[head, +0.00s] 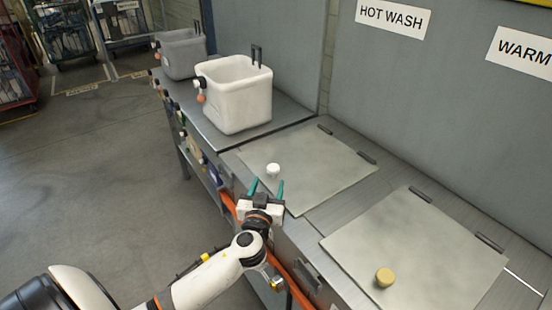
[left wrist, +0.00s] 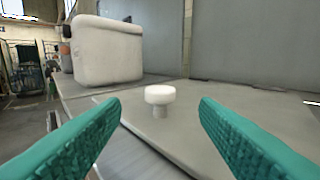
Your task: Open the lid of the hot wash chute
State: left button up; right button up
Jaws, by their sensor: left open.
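The hot wash chute lid (head: 325,165) is a flat grey panel lying shut in the counter below the HOT WASH sign (head: 393,17). A white knob (head: 273,170) stands on it near its front left edge. My left gripper (head: 266,187) is open and empty, just in front of the knob. In the left wrist view the knob (left wrist: 160,98) stands between and beyond the two teal fingers, apart from them. The lid (left wrist: 210,125) spreads out behind and under it. My right gripper is not in view.
A second lid (head: 420,250) with a tan knob (head: 385,277) lies to the right, near the WARM sign (head: 524,52). A white bin (head: 236,95) and a grey bin (head: 181,54) stand on the counter at the back left.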

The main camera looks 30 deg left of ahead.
aim_at(272, 172)
pick_arm(q)
jog(key=x, duration=0.3)
jog(key=p+x, duration=0.1)
jog(key=x, duration=0.1)
jog(key=shift+r, duration=0.35)
jog(key=x, duration=0.3)
jog(key=shift+w+a+f, duration=0.15)
jog(key=shift+w+f, duration=0.1)
jog(key=shift+w, duration=0.15)
jog(key=shift+w+a, duration=0.15)
jog(key=shift+w, duration=0.2)
jog(key=shift+c, duration=0.9)
jog(key=c, duration=0.9)
grip_shut()
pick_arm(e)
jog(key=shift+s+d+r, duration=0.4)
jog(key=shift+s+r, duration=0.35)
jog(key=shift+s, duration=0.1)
